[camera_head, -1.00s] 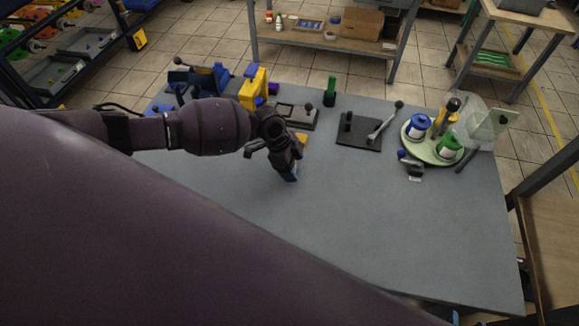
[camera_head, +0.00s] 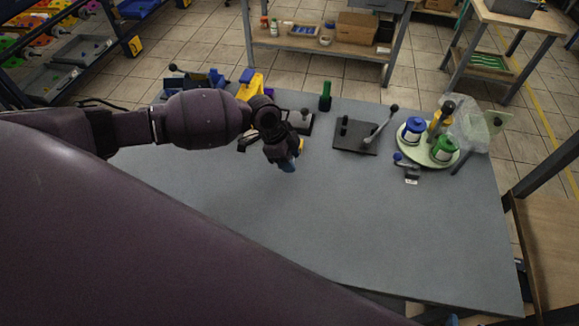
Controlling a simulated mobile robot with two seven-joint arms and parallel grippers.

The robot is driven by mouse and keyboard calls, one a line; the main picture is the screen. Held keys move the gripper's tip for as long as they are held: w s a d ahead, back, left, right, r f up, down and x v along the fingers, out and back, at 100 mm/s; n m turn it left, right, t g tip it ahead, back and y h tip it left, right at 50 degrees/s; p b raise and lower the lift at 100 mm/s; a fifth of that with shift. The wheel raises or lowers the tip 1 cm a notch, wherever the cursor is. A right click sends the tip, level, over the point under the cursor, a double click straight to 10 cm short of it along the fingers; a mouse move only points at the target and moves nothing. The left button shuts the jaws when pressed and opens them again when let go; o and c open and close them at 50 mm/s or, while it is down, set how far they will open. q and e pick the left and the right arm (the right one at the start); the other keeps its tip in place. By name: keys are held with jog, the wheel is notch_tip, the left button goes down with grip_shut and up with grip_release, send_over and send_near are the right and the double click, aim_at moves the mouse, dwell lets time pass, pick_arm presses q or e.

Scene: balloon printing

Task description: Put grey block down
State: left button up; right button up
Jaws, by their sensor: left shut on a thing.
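My left gripper (camera_head: 287,163) comes in from the left and points down over the back middle of the grey table (camera_head: 330,220). It is shut. A small blue-grey piece shows at its fingertips; the grey block in its grip is mostly hidden by the fingers and wrist. I cannot tell whether it touches the table. My right gripper is not in view.
A dark plate with a lever (camera_head: 356,136), a green bottle (camera_head: 325,96) and a yellow part (camera_head: 250,86) stand along the back. At right is a pale green round tray (camera_head: 422,156) with blue- and green-lidded jars. The table's front and middle are clear.

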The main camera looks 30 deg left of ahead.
pick_arm(q)
notch_tip(320, 180, up, 15)
dwell(0.3)
